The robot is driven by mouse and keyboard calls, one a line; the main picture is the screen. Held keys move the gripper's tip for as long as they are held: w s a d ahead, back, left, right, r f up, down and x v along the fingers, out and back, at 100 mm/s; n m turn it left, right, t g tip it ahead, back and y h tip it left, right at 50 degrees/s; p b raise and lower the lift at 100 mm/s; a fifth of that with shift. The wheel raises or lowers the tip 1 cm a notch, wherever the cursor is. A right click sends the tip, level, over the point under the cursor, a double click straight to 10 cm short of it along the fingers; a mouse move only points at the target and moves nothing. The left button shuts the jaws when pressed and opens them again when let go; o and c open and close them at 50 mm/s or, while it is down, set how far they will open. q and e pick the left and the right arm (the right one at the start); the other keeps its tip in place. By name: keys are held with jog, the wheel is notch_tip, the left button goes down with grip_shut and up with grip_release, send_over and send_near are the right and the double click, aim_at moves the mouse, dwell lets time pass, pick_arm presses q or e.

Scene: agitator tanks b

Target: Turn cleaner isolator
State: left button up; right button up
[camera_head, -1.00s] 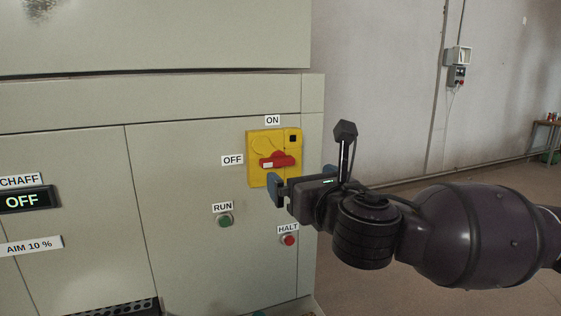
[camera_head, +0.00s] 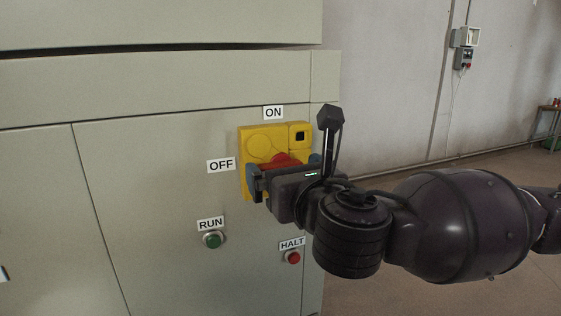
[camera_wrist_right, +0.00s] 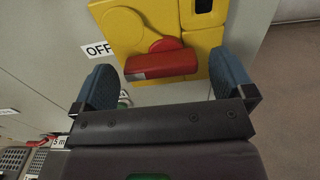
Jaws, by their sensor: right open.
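The cleaner isolator is a yellow switch box (camera_head: 262,133) with a red handle (camera_head: 285,160) on the pale cabinet front. An ON label (camera_head: 273,113) is above it and an OFF label (camera_head: 221,165) to its left. In the right wrist view the red handle (camera_wrist_right: 161,65) lies roughly level, its pale-marked end toward OFF. My right gripper (camera_head: 284,168) is open in front of the box and covers its lower part in the head view. In the wrist view its blue fingertips (camera_wrist_right: 166,83) stand to either side of the handle, apart from it. My left gripper is not in view.
A green RUN button (camera_head: 212,240) and a red HALT button (camera_head: 292,257) are below the isolator on the same panel. The cabinet's edge is just right of the box. Open floor (camera_head: 430,270) and a wall-mounted control box (camera_head: 463,58) are further right.

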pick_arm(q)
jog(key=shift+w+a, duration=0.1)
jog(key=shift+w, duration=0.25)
pick_arm(e)
jog(key=shift+w+a, duration=0.1)
jog(key=shift+w, duration=0.15)
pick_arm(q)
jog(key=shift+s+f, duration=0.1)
pick_arm(e)
jog(key=shift+s, duration=0.1)
jog(key=shift+c, duration=0.6)
jog(key=c, duration=0.7)
